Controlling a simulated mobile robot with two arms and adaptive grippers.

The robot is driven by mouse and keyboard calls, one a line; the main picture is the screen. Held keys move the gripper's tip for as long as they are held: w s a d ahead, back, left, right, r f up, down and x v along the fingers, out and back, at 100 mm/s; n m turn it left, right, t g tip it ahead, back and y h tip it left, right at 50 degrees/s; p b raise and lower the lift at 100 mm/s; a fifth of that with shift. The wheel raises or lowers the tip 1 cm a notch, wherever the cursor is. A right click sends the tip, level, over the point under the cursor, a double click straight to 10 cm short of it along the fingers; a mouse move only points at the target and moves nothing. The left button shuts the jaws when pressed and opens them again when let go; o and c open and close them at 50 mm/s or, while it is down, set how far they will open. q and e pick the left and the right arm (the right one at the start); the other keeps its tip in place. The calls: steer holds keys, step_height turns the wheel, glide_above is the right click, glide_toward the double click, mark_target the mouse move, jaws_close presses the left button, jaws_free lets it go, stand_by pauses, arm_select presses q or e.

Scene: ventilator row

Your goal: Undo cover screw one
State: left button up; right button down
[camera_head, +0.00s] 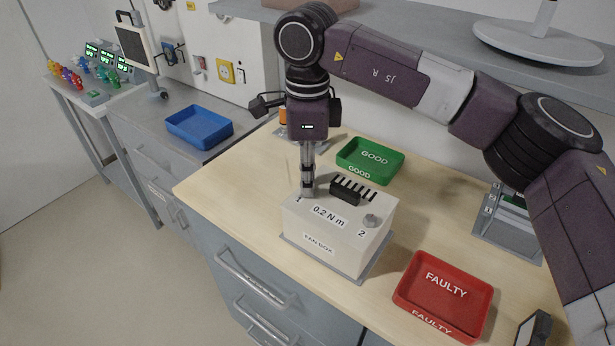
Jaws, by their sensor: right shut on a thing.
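The white fan box (318,240) stands on the bench, with "0.2 N m" and "FAN BOX" labels and a black slotted vent (346,193) on top. My right gripper (307,178) points straight down over the box's left top corner, by the "1" mark. It is shut on a slim upright grey thing, probably a driver or the screw head; I cannot tell which. Cover screw one is hidden beneath the fingertips. Cover screw two (371,220), a grey round head, sits by the "2" mark at the right.
A green GOOD tray (392,171) lies behind the box and a red FAULTY tray (485,310) to its right. A blue tray (200,128) is on the grey counter at left. A shelf (430,35) overhangs the back. The bench left of the box is clear.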

steer(key=c, duration=1.9)
jaws_free()
step_height(320, 180, up, 12)
steer(key=shift+r, duration=0.1)
